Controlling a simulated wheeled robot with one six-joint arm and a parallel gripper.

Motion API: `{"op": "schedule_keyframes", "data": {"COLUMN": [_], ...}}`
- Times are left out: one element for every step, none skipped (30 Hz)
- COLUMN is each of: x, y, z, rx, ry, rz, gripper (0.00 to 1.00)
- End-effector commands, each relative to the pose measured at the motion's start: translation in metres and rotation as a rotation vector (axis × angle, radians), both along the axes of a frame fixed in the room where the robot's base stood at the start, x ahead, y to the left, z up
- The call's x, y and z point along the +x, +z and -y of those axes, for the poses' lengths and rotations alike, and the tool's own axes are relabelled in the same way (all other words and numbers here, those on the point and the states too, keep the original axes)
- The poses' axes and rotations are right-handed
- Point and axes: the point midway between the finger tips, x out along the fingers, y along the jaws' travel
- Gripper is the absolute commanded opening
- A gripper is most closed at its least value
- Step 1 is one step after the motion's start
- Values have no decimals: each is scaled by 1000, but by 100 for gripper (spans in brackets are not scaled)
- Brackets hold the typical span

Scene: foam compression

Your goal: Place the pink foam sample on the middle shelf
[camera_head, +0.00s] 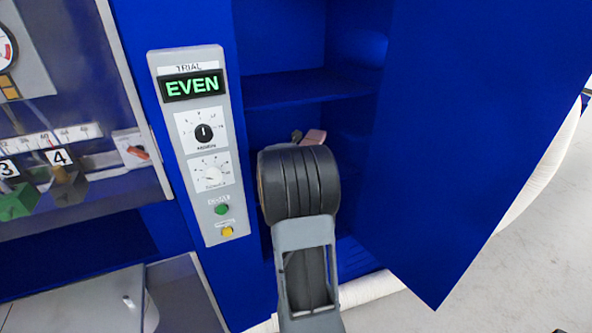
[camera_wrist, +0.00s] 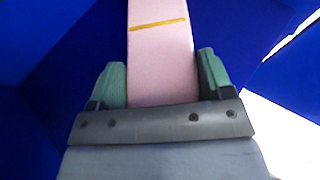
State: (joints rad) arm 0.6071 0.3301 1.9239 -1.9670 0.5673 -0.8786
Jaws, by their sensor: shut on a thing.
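The pink foam sample (camera_wrist: 160,60) is a pale pink block with a yellow line across it. In the wrist view it stands between the two green finger pads of my gripper (camera_wrist: 162,85), which is shut on it. In the head view only a small pink part of the sample (camera_head: 314,137) shows beyond my dark wrist, inside the blue cabinet. A blue shelf (camera_head: 310,86) crosses the cabinet above the gripper. The sample is below that shelf's front edge in the picture. My arm hides the surface under the sample, and I cannot tell whether they touch.
The blue cabinet door (camera_head: 455,130) stands open on the right. A grey control panel (camera_head: 205,150) reading EVEN is close on the left of my arm. Further left is a test bay (camera_head: 70,150) with numbered blocks.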

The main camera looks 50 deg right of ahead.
Motion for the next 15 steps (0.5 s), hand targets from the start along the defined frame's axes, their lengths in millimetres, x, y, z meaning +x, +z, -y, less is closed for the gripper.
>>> {"op": "schedule_keyframes", "data": {"x": [-1, -1, -1, -1, -1, -1, -1, -1, -1, -1, -1, -1, -1, -1, -1], "y": [-11, -15, -19, -21, -23, -24, -25, -25, -25, -25, -25, -25, -25, -25, -25], "z": [0, 0, -1, -1, -1, -1, -1, -1, -1, -1, -1, -1, -1, -1, -1], "rx": [1, 1, 1, 1, 1, 1, 1, 1, 1, 1, 1, 1, 1, 1, 1], "ry": [0, -1, -1, 0, 0, 0, 0, 0, 0, 0, 0, 0, 0, 0, 0], "rz": [-5, -4, -4, -4, -3, -2, -1, -1, -1, -1, -1, -1, -1, -1, -1], "gripper": [48, 48, 48, 48, 48, 48, 48, 48, 48, 48, 48, 48, 48, 48, 48]}}
